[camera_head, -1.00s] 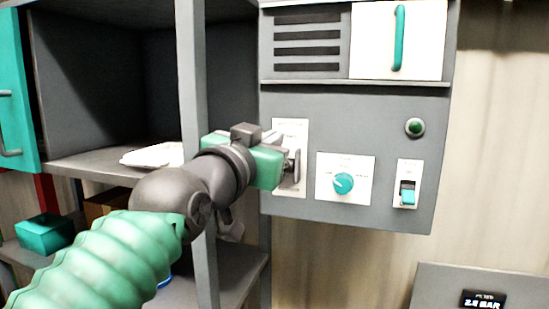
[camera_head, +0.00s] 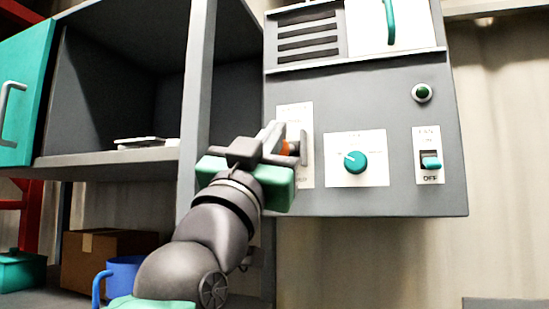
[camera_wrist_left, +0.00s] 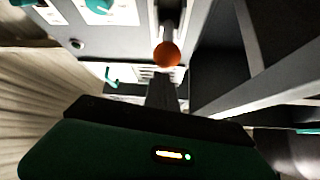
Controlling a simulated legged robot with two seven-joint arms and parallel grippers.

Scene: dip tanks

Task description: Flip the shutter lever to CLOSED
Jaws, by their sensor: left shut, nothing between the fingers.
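The shutter lever has an orange ball knob (camera_head: 291,147) in front of a white label plate (camera_head: 308,177) on the left of the grey panel. The knob also shows in the left wrist view (camera_wrist_left: 167,54), at the end of a grey stem. My left gripper (camera_head: 276,148) is shut and empty, reaching up from below left with its fingertips close to the knob. It also shows in the left wrist view (camera_wrist_left: 163,92). I cannot tell whether it touches the knob. The gripper hides part of the plate and its lettering. My right gripper is not in view.
On the grey panel (camera_head: 395,195) are a teal dial (camera_head: 355,161), a teal rocker switch (camera_head: 431,162) and a green button (camera_head: 422,92). A shelf post (camera_head: 197,110) stands close left of my gripper. A cardboard box (camera_head: 105,255) and blue mug (camera_head: 124,272) sit below.

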